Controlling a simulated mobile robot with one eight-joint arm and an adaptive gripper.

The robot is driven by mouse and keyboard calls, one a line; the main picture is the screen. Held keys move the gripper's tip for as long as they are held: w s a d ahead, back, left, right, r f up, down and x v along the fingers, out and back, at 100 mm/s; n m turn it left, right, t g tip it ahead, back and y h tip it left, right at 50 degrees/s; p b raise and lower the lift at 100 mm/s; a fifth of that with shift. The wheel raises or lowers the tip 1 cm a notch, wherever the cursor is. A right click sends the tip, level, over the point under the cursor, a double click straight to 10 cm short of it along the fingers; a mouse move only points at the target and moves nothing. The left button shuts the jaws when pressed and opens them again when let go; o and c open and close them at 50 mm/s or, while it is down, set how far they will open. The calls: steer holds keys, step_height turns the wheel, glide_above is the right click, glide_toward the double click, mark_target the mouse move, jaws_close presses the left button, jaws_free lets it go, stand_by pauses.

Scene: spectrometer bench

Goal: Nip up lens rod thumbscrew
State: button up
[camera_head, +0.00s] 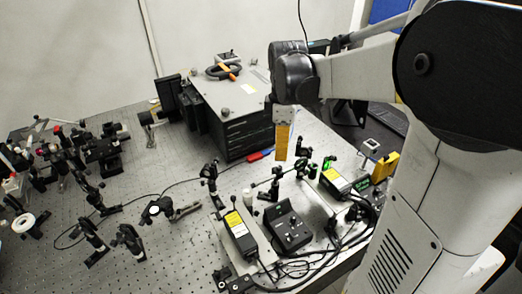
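My gripper (282,158) points down over the right part of the optical bench (150,228), below my wrist. Its orange end is seen edge-on, so the gap between the fingers does not show. A small optics mount on a rod (274,183) stands just below and left of the gripper tip in the picture. Another post-mounted optic (210,176) stands further left. Whether the gripper touches anything cannot be told. The lens rod thumbscrew is too small to make out on any of these mounts.
A large dark box with a pale lid (240,90) stands behind the gripper. A black control box (290,228) and a yellow-labelled module (238,228) with cables lie in front. Several optic mounts crowd the left side. A red-handled tool (260,155) lies near the box.

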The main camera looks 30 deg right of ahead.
mark_target(279, 166)
step_height(279, 166, down, 8)
steer(key=shift+r+b, duration=0.15)
steer(key=shift+b, duration=0.8)
jaws_close()
